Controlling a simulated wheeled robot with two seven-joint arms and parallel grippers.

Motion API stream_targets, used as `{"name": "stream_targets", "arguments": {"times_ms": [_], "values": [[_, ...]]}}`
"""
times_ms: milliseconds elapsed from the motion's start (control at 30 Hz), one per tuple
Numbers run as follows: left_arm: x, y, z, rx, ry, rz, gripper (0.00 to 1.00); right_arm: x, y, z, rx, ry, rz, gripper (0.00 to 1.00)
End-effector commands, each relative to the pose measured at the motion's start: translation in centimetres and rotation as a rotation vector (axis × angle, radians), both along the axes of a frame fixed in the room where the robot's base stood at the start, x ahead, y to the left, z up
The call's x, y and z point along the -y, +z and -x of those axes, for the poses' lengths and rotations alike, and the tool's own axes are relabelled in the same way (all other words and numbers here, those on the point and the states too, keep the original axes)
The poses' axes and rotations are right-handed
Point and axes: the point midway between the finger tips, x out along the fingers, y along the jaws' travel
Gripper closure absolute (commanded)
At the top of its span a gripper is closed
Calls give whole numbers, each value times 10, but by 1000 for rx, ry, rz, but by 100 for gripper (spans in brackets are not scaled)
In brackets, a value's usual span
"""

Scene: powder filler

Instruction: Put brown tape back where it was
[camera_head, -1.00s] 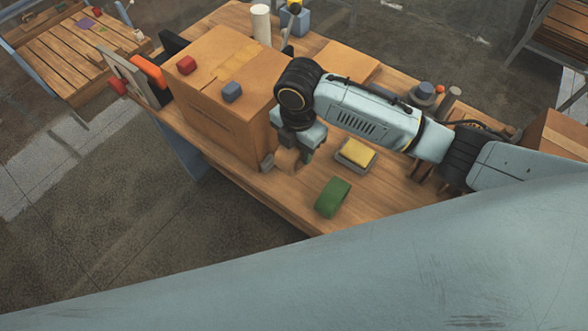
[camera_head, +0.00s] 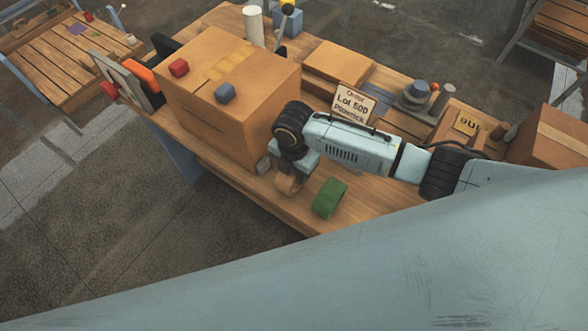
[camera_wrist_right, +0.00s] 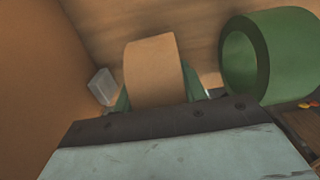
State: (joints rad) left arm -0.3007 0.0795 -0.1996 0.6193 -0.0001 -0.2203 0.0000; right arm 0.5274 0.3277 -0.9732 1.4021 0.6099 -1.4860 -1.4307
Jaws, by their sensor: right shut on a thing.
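The brown tape (camera_head: 289,184) is a tan roll at the table's front edge, beside the large cardboard box. My right gripper (camera_head: 291,172) is above it with its fingers pointing down, shut on the roll. In the right wrist view the brown tape (camera_wrist_right: 152,68) stands between the two fingertips (camera_wrist_right: 155,95). I cannot tell whether it touches the table. The green tape roll (camera_head: 329,198) stands just to its right, a small gap away, and also shows in the right wrist view (camera_wrist_right: 262,58). My left gripper is not in view.
An order sign (camera_head: 352,103) stands behind my arm.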

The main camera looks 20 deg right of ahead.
Motion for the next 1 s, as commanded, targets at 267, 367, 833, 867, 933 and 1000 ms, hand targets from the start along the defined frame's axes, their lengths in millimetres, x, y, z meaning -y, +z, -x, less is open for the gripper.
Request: {"name": "stream_targets", "arguments": {"times_ms": [267, 367, 833, 867, 933, 1000], "values": [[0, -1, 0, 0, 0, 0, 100, 0, -3, 0, 0, -1, 0, 52], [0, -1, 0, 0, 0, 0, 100, 0, -3, 0, 0, -1, 0, 39], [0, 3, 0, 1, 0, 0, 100, 0, 15, -1, 3, 0, -1, 36], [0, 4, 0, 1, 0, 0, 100, 0, 20, -2, 4, 0, 0, 36], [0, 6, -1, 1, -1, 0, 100, 1, 35, -1, 5, 0, 0, 36], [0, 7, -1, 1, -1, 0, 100, 0, 50, -2, 5, 1, -2, 36]]}}
